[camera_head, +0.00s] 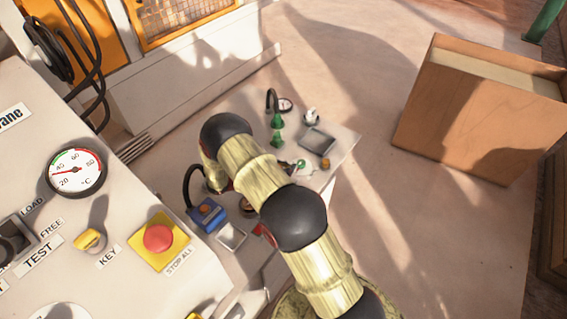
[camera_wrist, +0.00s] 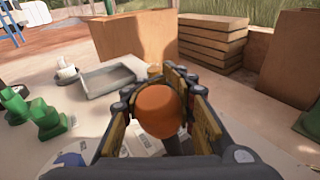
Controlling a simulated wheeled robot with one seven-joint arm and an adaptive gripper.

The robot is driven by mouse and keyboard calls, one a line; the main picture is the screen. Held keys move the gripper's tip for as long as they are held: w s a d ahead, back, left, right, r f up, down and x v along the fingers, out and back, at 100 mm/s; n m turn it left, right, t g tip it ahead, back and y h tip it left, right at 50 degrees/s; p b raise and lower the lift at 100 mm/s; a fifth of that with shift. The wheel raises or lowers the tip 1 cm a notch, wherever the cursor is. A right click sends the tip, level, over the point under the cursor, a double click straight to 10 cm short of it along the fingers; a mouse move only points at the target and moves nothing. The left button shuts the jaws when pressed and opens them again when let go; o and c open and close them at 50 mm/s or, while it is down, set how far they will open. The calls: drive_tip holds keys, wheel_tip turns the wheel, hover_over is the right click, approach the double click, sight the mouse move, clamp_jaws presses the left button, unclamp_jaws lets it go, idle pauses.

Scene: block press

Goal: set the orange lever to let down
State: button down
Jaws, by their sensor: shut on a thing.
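The orange lever's rounded knob (camera_wrist: 160,108) fills the middle of the wrist view. A dark shaft runs down from it and is mostly hidden by my wrist. My gripper (camera_wrist: 162,92) is shut on this knob, with one finger on each side. In the head view the gripper and lever are hidden behind my own arm, so the lever's setting cannot be told there. White labels show beside the knob in the wrist view, but their words cannot be read.
A green fitting (camera_wrist: 46,118) and a grey tray (camera_wrist: 108,78) stand on the bench beyond the lever; the bench top (camera_head: 343,140) also shows in the head view. A control panel with a red stop button (camera_head: 158,238) is at left. A wooden box (camera_head: 470,115) stands at right.

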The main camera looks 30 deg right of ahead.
drive_tip(key=s+m, duration=0.1)
drive_tip(key=s+d+m+t+y+p, duration=0.1)
drive_tip(key=s, duration=0.1)
drive_tip(key=s+m+y, duration=0.1)
drive_tip(key=s, duration=0.1)
drive_tip(key=shift+d+f+t+p, duration=0.4)
drive_tip(key=shift+s+d+f, duration=0.1)
drive_tip(key=shift+s+f, duration=0.05)
drive_tip(key=shift+s, duration=0.05)
drive_tip(key=shift+s+d+f, duration=0.2)
drive_tip(key=shift+s+f, duration=0.3)
drive_tip(key=shift+s, duration=0.15)
drive_tip(key=c, duration=1.4)
unclamp_jaws()
drive_tip(key=shift+w, duration=0.1)
drive_tip(key=v, duration=1.2)
